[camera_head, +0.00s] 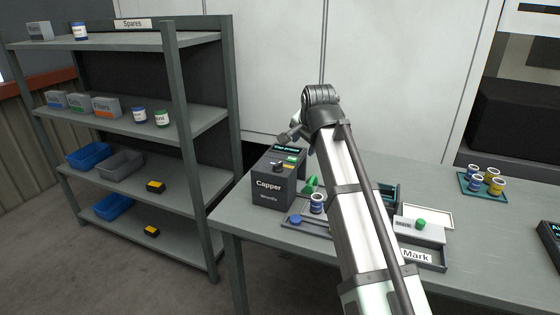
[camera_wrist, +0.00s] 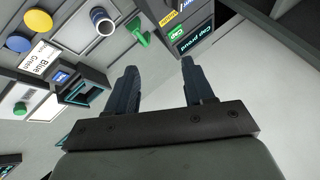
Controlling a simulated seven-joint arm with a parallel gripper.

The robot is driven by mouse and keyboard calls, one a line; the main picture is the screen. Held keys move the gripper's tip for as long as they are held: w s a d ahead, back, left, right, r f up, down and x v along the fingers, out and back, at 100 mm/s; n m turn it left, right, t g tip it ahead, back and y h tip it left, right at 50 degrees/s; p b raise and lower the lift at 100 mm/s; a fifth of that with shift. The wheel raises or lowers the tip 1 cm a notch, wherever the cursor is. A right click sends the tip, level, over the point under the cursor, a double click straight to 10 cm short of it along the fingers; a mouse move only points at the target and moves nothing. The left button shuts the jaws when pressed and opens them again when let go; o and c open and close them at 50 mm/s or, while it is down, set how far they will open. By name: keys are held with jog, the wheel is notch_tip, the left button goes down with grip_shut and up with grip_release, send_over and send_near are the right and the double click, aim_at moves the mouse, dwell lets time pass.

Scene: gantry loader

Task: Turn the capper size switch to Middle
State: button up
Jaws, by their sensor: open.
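The capper (camera_head: 268,186) is a dark grey box labelled "Capper" on the table, left of my arm. Its lit screen (camera_head: 287,148) is at the back of its top, and a dark knob (camera_head: 277,163) with small coloured labels sits in front of it. The knob's setting is too small to read. In the wrist view the capper's screen (camera_wrist: 194,40), green "Cap" label (camera_wrist: 177,33) and a yellow label (camera_wrist: 168,19) show at the top. My gripper (camera_wrist: 159,64) is open and empty, its fingers pointing towards the capper and apart from it. In the head view it is mostly hidden behind my arm.
A blue-and-white jar (camera_head: 317,203) and a green lever (camera_head: 311,185) stand right of the capper. A box with a green button (camera_head: 420,224) and a "Mark" tray (camera_head: 416,256) lie further right. A teal tray (camera_head: 470,187) holds several jars. Shelves (camera_head: 170,120) stand left.

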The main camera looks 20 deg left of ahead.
aim_at(278, 164)
jog(key=shift+o, duration=1)
jog(key=shift+n+g, duration=0.4)
jog(key=shift+g, duration=0.1)
jog(key=w, duration=0.1)
jog(key=w+r, duration=0.1)
jog(key=w+a+r, duration=0.1)
jog(key=shift+w, duration=0.3)
jog(key=a+f+n+g, duration=0.1)
jog(key=a+f+n, duration=0.1)
jog(key=f+n, duration=0.2)
jog(key=a+f+n+g, duration=0.1)
jog(key=a+f+n, duration=0.2)
jog(key=n, duration=0.4)
jog(key=a+f+n+g, duration=0.1)
jog(key=a+f+n, duration=0.2)
jog(key=f+n, duration=0.2)
jog(key=shift+w+a+n+g+y, duration=0.15)
jog(key=shift+n+g+y, duration=0.25)
jog(key=shift+n, duration=0.2)
jog(key=shift+c, duration=0.3)
